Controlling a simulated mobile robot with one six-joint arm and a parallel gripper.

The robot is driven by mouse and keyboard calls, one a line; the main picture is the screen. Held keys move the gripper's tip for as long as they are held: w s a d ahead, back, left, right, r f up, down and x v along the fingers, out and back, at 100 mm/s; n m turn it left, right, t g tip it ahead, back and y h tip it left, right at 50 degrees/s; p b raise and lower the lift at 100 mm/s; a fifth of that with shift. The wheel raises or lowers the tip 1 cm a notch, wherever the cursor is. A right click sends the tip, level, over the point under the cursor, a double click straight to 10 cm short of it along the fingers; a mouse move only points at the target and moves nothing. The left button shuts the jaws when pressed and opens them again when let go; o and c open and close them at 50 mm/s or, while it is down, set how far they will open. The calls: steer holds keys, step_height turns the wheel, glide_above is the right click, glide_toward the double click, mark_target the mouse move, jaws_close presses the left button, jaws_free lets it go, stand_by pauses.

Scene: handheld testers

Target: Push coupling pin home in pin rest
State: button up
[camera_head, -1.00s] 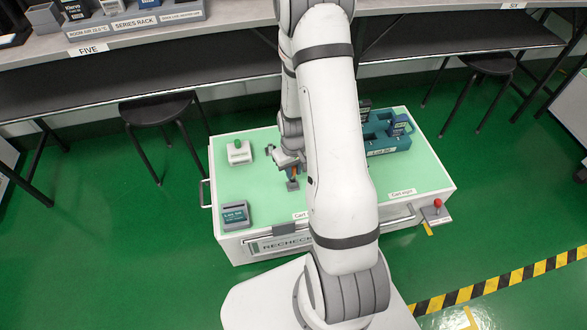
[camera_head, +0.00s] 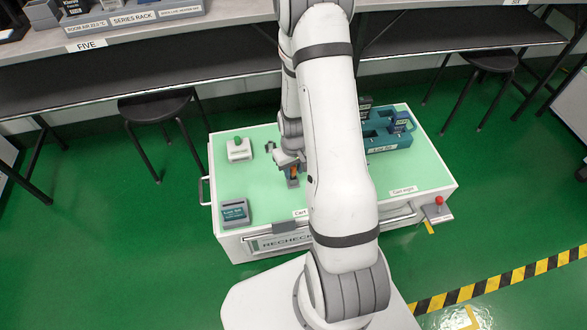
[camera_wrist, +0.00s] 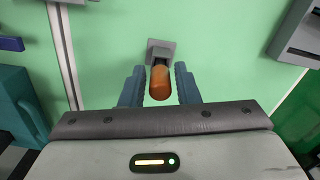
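The coupling pin (camera_wrist: 160,82) is an orange cylinder. In the wrist view its rounded end points toward my palm, and its far end meets the small grey pin rest (camera_wrist: 161,46) on the green cart top. How deep it sits in the rest cannot be seen. My gripper (camera_wrist: 160,80) has its two blue fingers on either side of the pin, with what look like narrow gaps. In the head view, my gripper (camera_head: 292,165) is low over the cart, just behind the orange pin (camera_head: 293,172) and grey rest (camera_head: 293,183), partly hidden by my arm.
On the cart top (camera_head: 250,180) stand a white block with a green knob (camera_head: 238,149), a grey labelled tester (camera_head: 235,212) and a teal holder (camera_head: 390,142). A small grey fork-like piece (camera_head: 270,147) is left of my gripper.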

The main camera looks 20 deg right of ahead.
steer(key=o, duration=0.3)
step_height(320, 180, up, 8)
steer(key=p, duration=0.3)
steer(key=shift+f, duration=0.1)
